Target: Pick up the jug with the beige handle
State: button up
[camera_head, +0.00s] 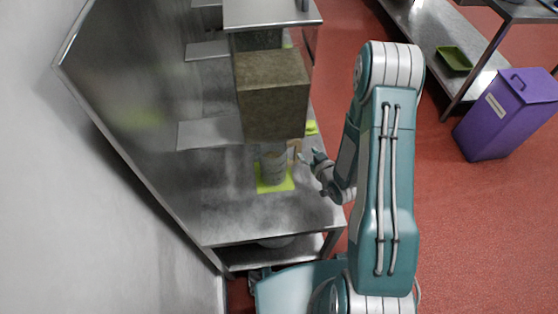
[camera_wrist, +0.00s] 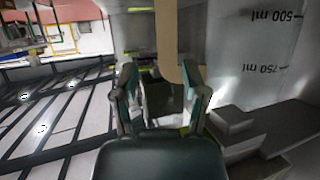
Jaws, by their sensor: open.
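The jug (camera_head: 270,170) is a clear measuring jug standing on a yellow-green mat (camera_head: 277,189) on the steel bench. Its beige handle (camera_head: 297,146) is on its right side, facing my gripper. My gripper (camera_head: 313,160) is open and empty at the bench's right edge, close to the handle. In the wrist view the jug's wall (camera_wrist: 265,50) with ml markings fills the right side. The beige handle (camera_wrist: 170,45) hangs ahead, in line with the gap between my open fingers (camera_wrist: 162,92). I cannot tell whether the handle is between the fingertips. The jug's top is partly hidden.
The steel bench (camera_head: 240,225) is clear in front of the mat. At the right, a purple bin (camera_head: 505,115) stands on the red floor, and a green tray (camera_head: 453,58) lies on a lower shelf.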

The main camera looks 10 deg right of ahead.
aim_at(299, 149)
jog(key=x, duration=0.2)
jog(key=a+x, duration=0.1)
jog(key=x, duration=0.2)
jog(key=shift+w+a+f, duration=0.1)
jog(key=shift+w+f, duration=0.1)
jog(key=shift+w, duration=0.3)
grip_shut()
